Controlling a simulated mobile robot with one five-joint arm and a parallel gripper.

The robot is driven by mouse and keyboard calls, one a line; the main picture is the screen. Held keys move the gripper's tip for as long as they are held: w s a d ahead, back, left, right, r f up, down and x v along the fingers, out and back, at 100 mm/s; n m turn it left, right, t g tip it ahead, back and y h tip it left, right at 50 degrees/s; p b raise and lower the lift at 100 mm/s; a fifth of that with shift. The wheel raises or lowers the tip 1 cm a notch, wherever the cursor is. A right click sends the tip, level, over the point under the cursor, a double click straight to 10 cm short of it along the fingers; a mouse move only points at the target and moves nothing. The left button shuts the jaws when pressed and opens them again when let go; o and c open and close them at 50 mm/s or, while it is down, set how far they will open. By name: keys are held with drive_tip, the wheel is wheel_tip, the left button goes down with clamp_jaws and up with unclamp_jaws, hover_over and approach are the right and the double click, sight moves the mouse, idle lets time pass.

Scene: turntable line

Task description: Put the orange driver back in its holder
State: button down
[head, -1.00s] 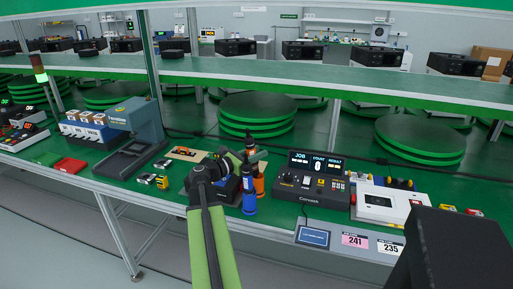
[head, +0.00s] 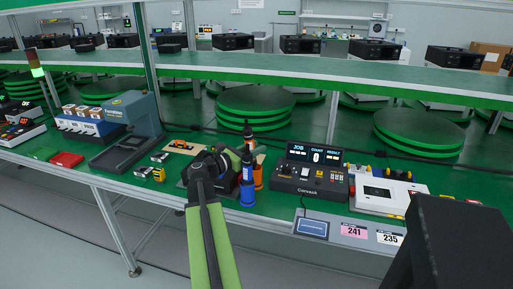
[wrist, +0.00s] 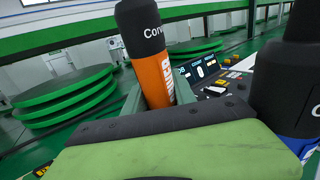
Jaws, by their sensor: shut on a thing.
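The orange driver (head: 258,174), with a black upper part, is upright beside the blue driver (head: 247,185) in the head view. In the wrist view the orange driver (wrist: 153,75) leans slightly, its lower end hidden behind my gripper's green body. My gripper (head: 236,157) is shut on the orange driver, with grey-green fingers on both sides of it. The blue driver also shows large and close at the right of the wrist view (wrist: 288,85). I cannot make out the orange driver's holder or whether the driver's lower end touches anything.
The Conveck control box (head: 308,180) stands just right of the drivers, with a white device (head: 388,193) beyond it. Small yellow and silver items (head: 159,174) lie to the left. The dark tray (head: 118,154) is farther left. Green turntables (head: 243,107) stand behind the bench.

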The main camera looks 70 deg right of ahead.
drive_tip(key=shift+w+f+b, duration=0.2)
drive_tip(key=shift+f+b, duration=0.1)
drive_tip(key=shift+f, duration=0.8)
drive_tip(key=c, duration=1.1)
unclamp_jaws()
drive_tip(key=shift+o, duration=0.8)
drive_tip(key=shift+a, duration=0.1)
drive_tip(key=v, duration=1.7)
drive_tip(key=shift+r, duration=0.75)
